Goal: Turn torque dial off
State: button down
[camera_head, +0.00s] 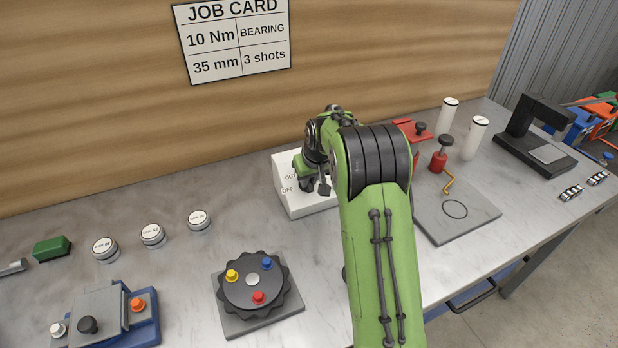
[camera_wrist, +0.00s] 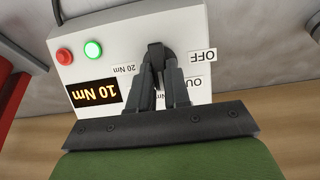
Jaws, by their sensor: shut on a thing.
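The torque dial (camera_wrist: 155,48) is a small black knob on a white control box (camera_wrist: 196,25). In the wrist view it sits between my fingertips, which hide most of it, so I cannot tell exactly where it points. My gripper (camera_wrist: 158,62) is shut on the dial. Labels OFF (camera_wrist: 196,56) and 20 Nm (camera_wrist: 124,69) flank it. The box's display (camera_wrist: 94,93) reads 10 Nm, upside down. A green lamp (camera_wrist: 93,49) is lit beside a red button (camera_wrist: 64,56). In the head view the box (camera_head: 312,208) stands behind my arm, with my gripper (camera_head: 308,182) at its face.
A black rotary plate (camera_head: 254,282) with coloured knobs lies front left. Several white round pots (camera_head: 152,235) stand further left. Right of my arm are a grey plate (camera_head: 470,216), a red tool (camera_head: 440,158) and white cylinders (camera_head: 474,138). A job card (camera_head: 236,40) hangs on the wall.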

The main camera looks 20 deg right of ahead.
jog(key=n+b, duration=0.1)
jog(key=n, duration=0.1)
jog(key=n+h+b, duration=0.1)
jog(key=n+b, duration=0.1)
jog(key=shift+a+f+h, duration=0.15)
jog(key=shift+a+h, duration=0.15)
jog(key=n, duration=0.1)
jog(key=n+h+b, duration=0.1)
jog(key=n+t+b, duration=0.1)
jog(key=n, duration=0.1)
jog(key=shift+s+a+f, duration=0.1)
jog(key=shift+s+a, duration=0.05)
jog(key=shift+a, duration=0.1)
jog(key=n+b, duration=0.1)
jog(key=n, duration=0.1)
jog(key=n+t+h+b, duration=0.1)
jog(key=n, duration=0.1)
jog(key=shift+s+a+f, duration=0.1)
jog(key=shift+s, duration=0.1)
jog(key=shift+s+f+n+t+h+b, duration=0.15)
jog(key=shift+n+t+b, duration=0.35)
jog(key=shift+n, duration=0.6)
jog(key=shift+r+n+t+h+b, duration=0.15)
jog(key=shift+n+t+b, duration=0.15)
jog(key=shift+n+b, duration=0.55)
jog(key=shift+f+n, duration=0.1)
jog(key=shift+n, duration=0.25)
jog(key=c, duration=1.1)
grip_release()
